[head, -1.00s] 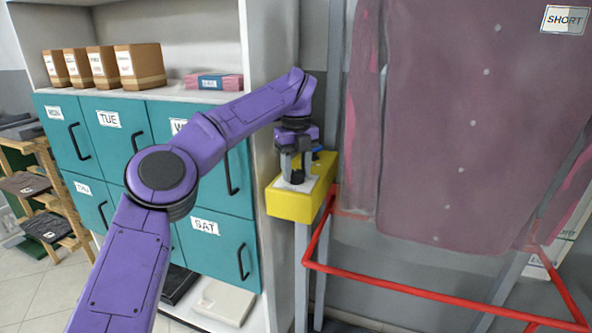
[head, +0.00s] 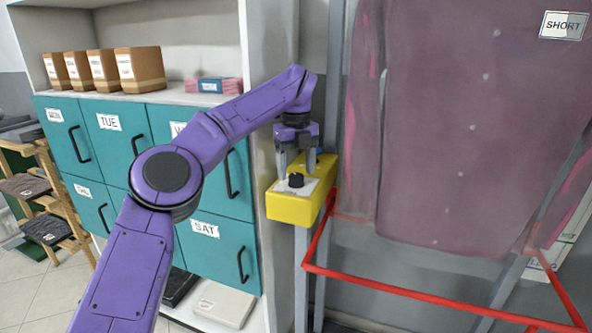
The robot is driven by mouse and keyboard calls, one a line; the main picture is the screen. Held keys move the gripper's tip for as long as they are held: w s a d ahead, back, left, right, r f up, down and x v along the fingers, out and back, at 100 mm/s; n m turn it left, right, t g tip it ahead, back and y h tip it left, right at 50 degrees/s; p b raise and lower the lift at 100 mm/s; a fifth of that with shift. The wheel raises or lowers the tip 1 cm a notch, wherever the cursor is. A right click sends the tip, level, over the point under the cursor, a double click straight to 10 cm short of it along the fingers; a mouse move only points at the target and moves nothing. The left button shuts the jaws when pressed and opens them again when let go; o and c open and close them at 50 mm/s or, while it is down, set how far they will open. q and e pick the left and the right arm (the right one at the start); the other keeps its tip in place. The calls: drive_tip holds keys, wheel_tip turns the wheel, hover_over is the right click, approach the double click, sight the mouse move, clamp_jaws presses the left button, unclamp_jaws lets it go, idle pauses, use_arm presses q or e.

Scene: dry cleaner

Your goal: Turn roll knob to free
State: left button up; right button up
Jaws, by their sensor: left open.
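The black roll knob (head: 296,180) sits on a white plate on top of the yellow box (head: 290,208), which stands on a grey post. The marking at the knob is too small to read. My left gripper (head: 296,172) points down from above at the knob, with its grey fingers apart. My right gripper is not in view.
A red rail frame (head: 440,298) runs right of the yellow box. A large mauve shirt (head: 460,130) hangs behind it. Teal weekday drawers (head: 215,250) and a shelf with cardboard boxes (head: 140,70) stand on the left, close behind my left arm.

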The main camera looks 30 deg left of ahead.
sight(296, 175)
use_arm(q)
wheel_tip(296, 175, up, 9)
drive_tip(key=p, duration=0.4)
drive_tip(key=shift+p, duration=0.3)
